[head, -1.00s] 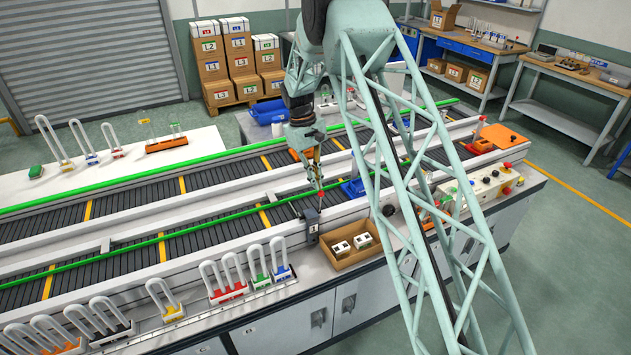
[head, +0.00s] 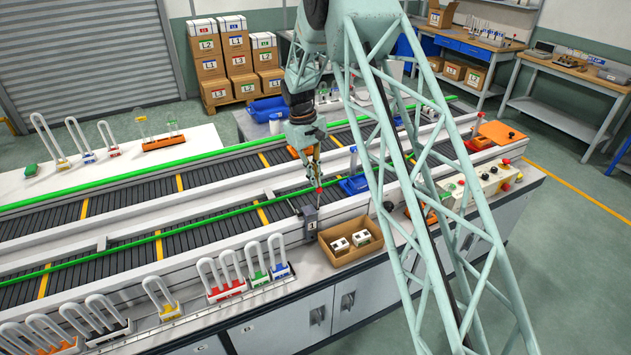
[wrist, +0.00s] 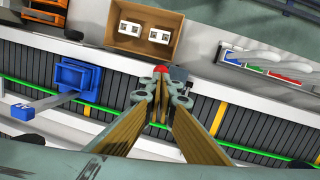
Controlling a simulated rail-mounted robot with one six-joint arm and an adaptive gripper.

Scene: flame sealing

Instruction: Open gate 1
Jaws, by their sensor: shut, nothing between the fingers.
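Gate 1 is a small grey box marked "1" (head: 311,222) on the near rail of the conveyor. A red knob (head: 319,189) shows just above it, at the tip of my gripper (head: 317,179). In the wrist view my gripper (wrist: 160,87) is shut and empty, its fingertips together. The red knob (wrist: 161,69) shows just beyond the fingertips, partly hidden by them. I cannot tell whether they touch it. Part of the grey gate box (wrist: 179,73) shows beside them. The gate's bar across the belt is not clear.
A cardboard box (head: 332,257) with white items stands close right of the gate. A blue fixture (head: 354,185) sits on the conveyor's near side, to the right. Racks of coloured U-shaped tubes (head: 226,291) line the near counter. Green guide rails (head: 215,212) run along the belts.

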